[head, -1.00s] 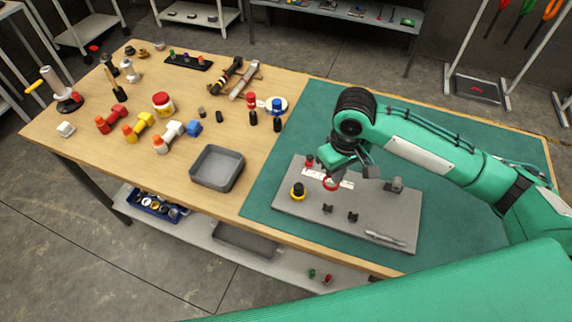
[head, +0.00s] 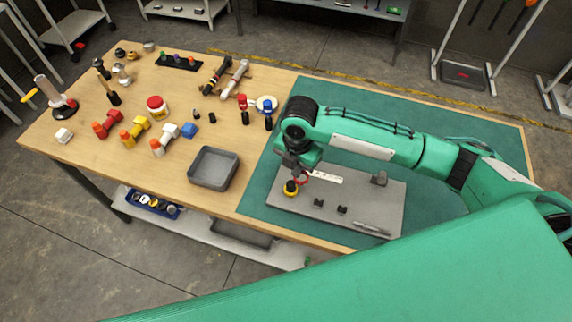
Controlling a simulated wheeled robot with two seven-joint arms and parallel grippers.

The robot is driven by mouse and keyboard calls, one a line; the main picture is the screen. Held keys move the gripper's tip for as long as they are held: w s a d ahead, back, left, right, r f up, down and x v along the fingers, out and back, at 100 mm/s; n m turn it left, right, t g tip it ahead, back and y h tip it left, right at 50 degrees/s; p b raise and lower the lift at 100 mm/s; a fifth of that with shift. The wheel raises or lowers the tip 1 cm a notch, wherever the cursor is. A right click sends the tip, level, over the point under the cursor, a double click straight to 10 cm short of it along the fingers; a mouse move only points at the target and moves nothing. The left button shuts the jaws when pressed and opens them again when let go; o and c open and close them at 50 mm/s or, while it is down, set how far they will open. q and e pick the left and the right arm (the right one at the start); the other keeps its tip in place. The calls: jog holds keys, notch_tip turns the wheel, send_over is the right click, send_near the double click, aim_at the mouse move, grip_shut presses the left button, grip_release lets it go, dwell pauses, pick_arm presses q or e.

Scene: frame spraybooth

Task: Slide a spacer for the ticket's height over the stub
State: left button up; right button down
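My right gripper (head: 301,174) is low over the left part of a grey board (head: 352,205) and appears shut on a red ring (head: 303,180), the likely spacer. The ring is just right of and slightly behind a black-topped post with a yellow base (head: 291,188), which stands upright on the board and may be the stub. The ring is beside the post in the picture; I cannot tell its height above the board. A white printed strip (head: 327,176), perhaps the ticket, lies behind on the board. My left gripper is out of view.
The board also carries two small black clips (head: 342,210), a grey block (head: 379,178) and a thin grey tool (head: 371,229). It lies on a green mat (head: 255,195). An empty grey tray (head: 214,184) and several tools and dumbbell-like parts stand on the wood left of it.

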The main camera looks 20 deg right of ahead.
jog(key=n, duration=0.2)
jog(key=a+n+p, duration=0.1)
jog(key=n, duration=0.3)
jog(key=shift+w+a+f+p, duration=0.1)
jog(key=shift+w+a+p, duration=0.1)
jog(key=shift+w+p, duration=0.1)
jog(key=n, duration=0.4)
jog(key=a+f+n+p, duration=0.1)
jog(key=n, duration=0.1)
jog(key=shift+w, duration=0.15)
jog(key=shift+f+b, duration=2)
jog(key=shift+f, duration=0.15)
jog(key=shift+p, duration=0.35)
jog(key=c, duration=2.2)
grip_release()
jog(key=shift+f, duration=0.4)
jog(key=c, duration=1.6)
grip_release()
jog(key=shift+c, duration=0.2)
